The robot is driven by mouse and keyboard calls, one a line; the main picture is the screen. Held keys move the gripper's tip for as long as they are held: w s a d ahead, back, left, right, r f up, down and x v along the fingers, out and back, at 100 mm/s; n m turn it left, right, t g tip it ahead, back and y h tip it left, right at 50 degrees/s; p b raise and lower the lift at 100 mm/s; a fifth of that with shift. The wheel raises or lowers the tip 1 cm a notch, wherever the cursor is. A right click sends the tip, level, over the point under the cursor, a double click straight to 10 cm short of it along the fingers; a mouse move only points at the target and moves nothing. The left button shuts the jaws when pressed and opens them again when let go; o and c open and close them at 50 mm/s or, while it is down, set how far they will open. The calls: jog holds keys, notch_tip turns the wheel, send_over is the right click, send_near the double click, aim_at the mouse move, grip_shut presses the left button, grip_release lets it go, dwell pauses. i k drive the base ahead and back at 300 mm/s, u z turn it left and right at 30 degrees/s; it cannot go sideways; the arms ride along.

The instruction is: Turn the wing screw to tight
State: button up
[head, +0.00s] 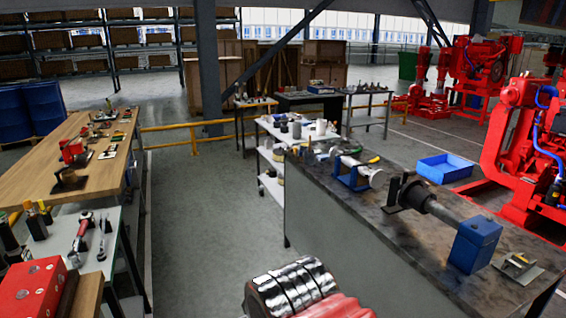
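I cannot pick out the wing screw for certain in the head view. The dark-topped workbench (377,228) at right bears a blue stand with a silver cylinder (356,172). Nearer on it, a black flanged part with a grey shaft (432,207) runs to a blue block (474,244). A small flat metal plate with a fitting (517,267) lies at its near right end. Any screw on these is too small to tell. A black, silver and red part at the bottom middle seems to be my arm; no gripper fingers show.
A wooden bench (45,165) with tools stands at left, a grey table (62,246) with tools nearer. A red box (28,288) is at lower left. A blue tray (444,168) and red pump machinery (520,150) stand beyond the workbench. The floor aisle (205,225) between benches is clear.

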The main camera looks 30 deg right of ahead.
aim_at(423, 182)
jog(key=i, duration=0.7)
jog(key=z, duration=1.5)
jog(key=i, duration=1)
